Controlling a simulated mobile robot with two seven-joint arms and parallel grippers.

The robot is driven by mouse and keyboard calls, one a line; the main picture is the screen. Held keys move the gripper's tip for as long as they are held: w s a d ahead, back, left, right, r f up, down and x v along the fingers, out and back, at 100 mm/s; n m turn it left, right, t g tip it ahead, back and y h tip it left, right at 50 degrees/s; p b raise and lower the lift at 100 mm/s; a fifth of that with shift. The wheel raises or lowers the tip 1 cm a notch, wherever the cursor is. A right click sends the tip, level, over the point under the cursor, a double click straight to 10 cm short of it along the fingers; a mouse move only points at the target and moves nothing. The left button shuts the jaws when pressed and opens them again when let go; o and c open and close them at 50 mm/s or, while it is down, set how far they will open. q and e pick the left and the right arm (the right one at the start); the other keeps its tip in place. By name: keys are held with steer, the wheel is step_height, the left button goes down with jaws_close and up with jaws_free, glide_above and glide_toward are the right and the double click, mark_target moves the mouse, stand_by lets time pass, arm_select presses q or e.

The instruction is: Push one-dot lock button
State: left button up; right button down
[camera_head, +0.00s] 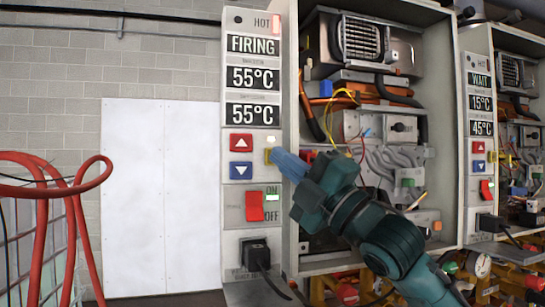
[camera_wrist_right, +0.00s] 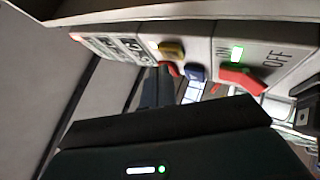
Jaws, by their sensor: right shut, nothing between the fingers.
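A yellow button (camera_head: 268,156) sits on the right edge of the near heater's grey control panel (camera_head: 238,200), right of the red up-arrow button. It also shows in the right wrist view (camera_wrist_right: 172,50). Any dot marking on it is too small to read. My right gripper (camera_head: 279,157) is shut and empty, with its bluish fingertips right beside the yellow button in the head view. In the right wrist view its dark fingers (camera_wrist_right: 158,85) point toward the button; whether they touch it I cannot tell. My left gripper is not in view.
The panel reads FIRING, 55°C and 55°C. A blue down-arrow button (camera_head: 241,170) and a red ON/OFF switch (camera_head: 255,206) with a green light are below. The open heater cabinet (camera_head: 365,75) is behind my right arm. A second heater (camera_head: 480,130) stands right, red hoses (camera_head: 45,190) left.

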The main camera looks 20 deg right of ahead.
steer(key=shift+w, duration=0.1)
steer(key=shift+w+p, duration=0.35)
steer(key=shift+w, duration=0.25)
stand_by(0.7)
steer(key=shift+s, duration=0.7)
steer(key=s, duration=0.6)
steer(key=shift+b, duration=0.4)
steer(key=shift+d, duration=0.1)
